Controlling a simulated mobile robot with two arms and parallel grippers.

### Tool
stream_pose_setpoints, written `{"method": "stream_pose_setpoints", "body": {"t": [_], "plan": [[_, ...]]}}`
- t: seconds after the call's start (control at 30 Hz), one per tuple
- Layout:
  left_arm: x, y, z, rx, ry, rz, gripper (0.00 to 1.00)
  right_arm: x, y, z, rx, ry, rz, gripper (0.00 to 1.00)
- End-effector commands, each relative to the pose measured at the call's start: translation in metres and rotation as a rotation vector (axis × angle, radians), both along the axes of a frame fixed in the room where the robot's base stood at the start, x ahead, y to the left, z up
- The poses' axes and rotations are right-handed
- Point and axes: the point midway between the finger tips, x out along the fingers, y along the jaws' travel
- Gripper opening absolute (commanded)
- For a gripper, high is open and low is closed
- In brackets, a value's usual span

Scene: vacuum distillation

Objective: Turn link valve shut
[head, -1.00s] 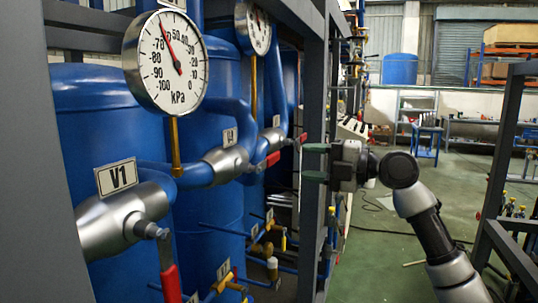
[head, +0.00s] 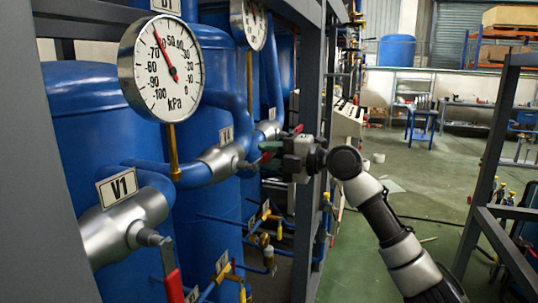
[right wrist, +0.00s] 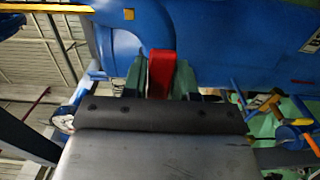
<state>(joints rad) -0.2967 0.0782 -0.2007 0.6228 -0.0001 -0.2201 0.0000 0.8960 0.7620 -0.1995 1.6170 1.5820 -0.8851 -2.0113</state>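The middle silver valve (head: 222,160) sits on a blue pipe in the head view; its small label cannot be read. Its red handle (head: 267,157) sticks out to the right. My right gripper (head: 272,154) is at this handle, its arm coming in from the right. In the right wrist view the red handle (right wrist: 162,72) lies between the two green fingers, close to both. I cannot tell whether the fingers press on it. No valve in view is readably marked as the link valve. My left gripper is not in view.
The V1 valve (head: 125,225) at the near left has a red handle (head: 172,286) hanging down. A pressure gauge (head: 160,68) stands above the pipe. A dark frame post (head: 312,215) rises close beside my right gripper. Open green floor (head: 375,270) lies to the right.

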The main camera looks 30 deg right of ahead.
Motion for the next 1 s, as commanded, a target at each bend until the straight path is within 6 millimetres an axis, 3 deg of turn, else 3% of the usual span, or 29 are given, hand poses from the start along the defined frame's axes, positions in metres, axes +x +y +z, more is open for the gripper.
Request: {"method": "stream_pose_setpoints", "body": {"t": [0.03, 0.17, 0.57, 1.0], "plan": [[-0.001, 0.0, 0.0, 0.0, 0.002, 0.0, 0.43, 0.0, 0.0, 0.0, 0.0, 0.0, 0.0, 0.2], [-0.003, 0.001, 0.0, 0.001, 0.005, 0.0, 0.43, 0.0, 0.0, 0.0, 0.0, 0.0, 0.0, 0.0], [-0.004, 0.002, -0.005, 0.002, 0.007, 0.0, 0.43, 0.0, 0.0, -0.004, 0.022, 0.019, 0.0, 0.0], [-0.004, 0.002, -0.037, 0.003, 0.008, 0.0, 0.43, -0.001, 0.001, -0.031, 0.244, 0.218, 0.001, 0.0]]}}
